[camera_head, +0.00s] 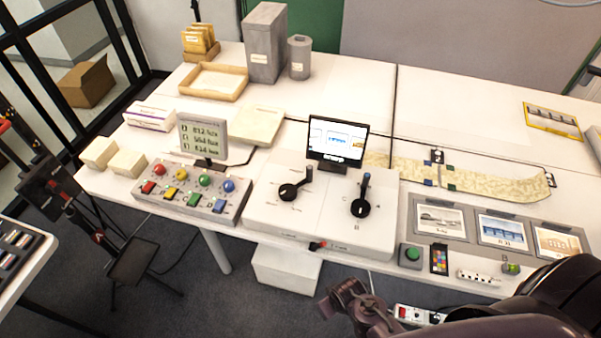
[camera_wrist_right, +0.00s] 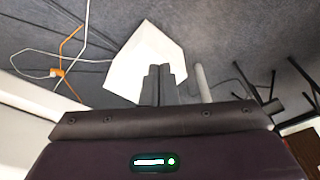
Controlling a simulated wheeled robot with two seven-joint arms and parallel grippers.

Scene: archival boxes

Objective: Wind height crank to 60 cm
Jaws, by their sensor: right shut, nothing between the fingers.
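The white crank box (camera_head: 323,215) stands near the table's front edge with two black cranks on top. The left crank (camera_head: 290,191) has its handle up to the right. The right crank (camera_head: 361,207) has an upright handle and letter marks around its dial. I cannot tell which one sets the height. A small screen (camera_head: 338,141) stands behind them; its text is too small to read. My right gripper (camera_head: 335,299) is below the table's front edge, apart from the cranks. In the wrist view its fingers (camera_wrist_right: 159,80) are shut and empty. My left gripper is out of view.
A button panel (camera_head: 192,191) with a lux display (camera_head: 203,136) stands left of the crank box. A green button (camera_head: 412,254) and framed pictures (camera_head: 441,219) lie to the right. A white box (camera_head: 285,268) is on the floor under the table.

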